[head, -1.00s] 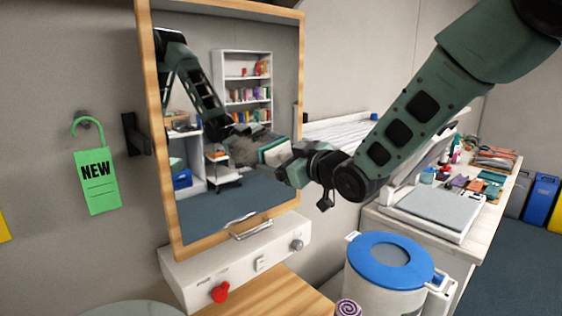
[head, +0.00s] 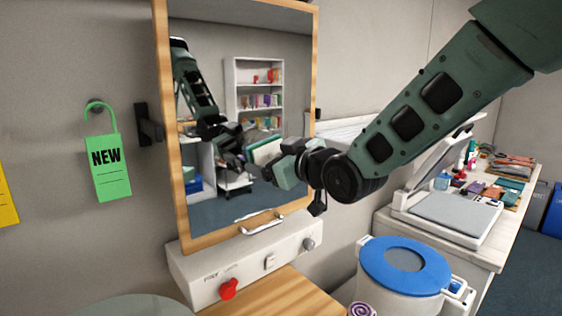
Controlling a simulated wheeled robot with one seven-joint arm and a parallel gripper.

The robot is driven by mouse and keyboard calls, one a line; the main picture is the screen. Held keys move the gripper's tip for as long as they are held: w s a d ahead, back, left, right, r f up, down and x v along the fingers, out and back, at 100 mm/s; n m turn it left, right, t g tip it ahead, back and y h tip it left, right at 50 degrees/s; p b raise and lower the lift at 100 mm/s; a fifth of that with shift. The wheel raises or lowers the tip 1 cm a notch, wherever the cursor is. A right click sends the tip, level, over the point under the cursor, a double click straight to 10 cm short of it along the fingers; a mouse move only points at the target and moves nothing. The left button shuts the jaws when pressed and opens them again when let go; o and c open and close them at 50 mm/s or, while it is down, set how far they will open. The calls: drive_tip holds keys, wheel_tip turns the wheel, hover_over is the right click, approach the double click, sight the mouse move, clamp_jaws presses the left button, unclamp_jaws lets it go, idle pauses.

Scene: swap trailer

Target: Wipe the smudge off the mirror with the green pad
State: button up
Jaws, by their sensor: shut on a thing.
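The mirror (head: 212,75) hangs on the wall in a wooden frame, left of my arm. My gripper (head: 279,166) is shut on the green pad (head: 266,150), which shows as a pale-edged green slab at the lower right part of the glass. The pad is at or very close to the glass; I cannot tell whether it touches. I make out no clear grey smudge on the visible glass. The glass behind the pad and gripper is hidden. The mirror also reflects my arm and gripper.
A white panel with a red knob (head: 229,289) sits below the mirror, above a wooden top (head: 275,296). A blue-lidded bin (head: 403,265) stands at the lower right. A cluttered white desk (head: 488,243) is behind it. A green NEW tag (head: 107,168) hangs left.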

sight(240, 148)
drive_tip(key=shift+s+a+b, duration=0.45)
drive_tip(key=shift+s+a, duration=0.1)
drive_tip(key=shift+a, duration=0.3)
drive_tip(key=shift+s+a+b, duration=0.45)
drive_tip(key=shift+s+a, duration=0.15)
drive_tip(key=shift+a, duration=0.2)
drive_tip(key=shift+s+a+b, duration=0.45)
drive_tip(key=shift+s+a, duration=0.1)
drive_tip(key=shift+a, duration=0.3)
drive_tip(key=shift+w+r+p, duration=0.1)
drive_tip(key=shift+r+p, duration=0.55)
drive_tip(key=shift+r, duration=0.65)
drive_tip(key=shift+w+d+f+b, duration=0.1)
drive_tip(key=shift+w+d+b, duration=0.15)
drive_tip(key=shift+w+d, duration=0.45)
drive_tip(key=shift+w+d+b, duration=0.3)
drive_tip(key=shift+w+d, duration=0.05)
drive_tip(key=shift+d, duration=0.6)
drive_tip(key=shift+w+d+f+b, duration=0.1)
drive_tip(key=shift+w+d+b, duration=0.15)
drive_tip(key=shift+w+d, duration=0.45)
drive_tip(key=shift+w+d+p, duration=0.25)
drive_tip(key=shift+w+d, duration=0.3)
drive_tip(key=shift+d, duration=0.35)
drive_tip(key=shift+w+d+p, duration=0.25)
drive_tip(key=shift+w+d, duration=0.25)
drive_tip(key=shift+d, duration=0.4)
drive_tip(key=shift+w+d+p, duration=0.25)
drive_tip(key=shift+w+d, duration=0.3)
drive_tip(key=shift+d, duration=0.35)
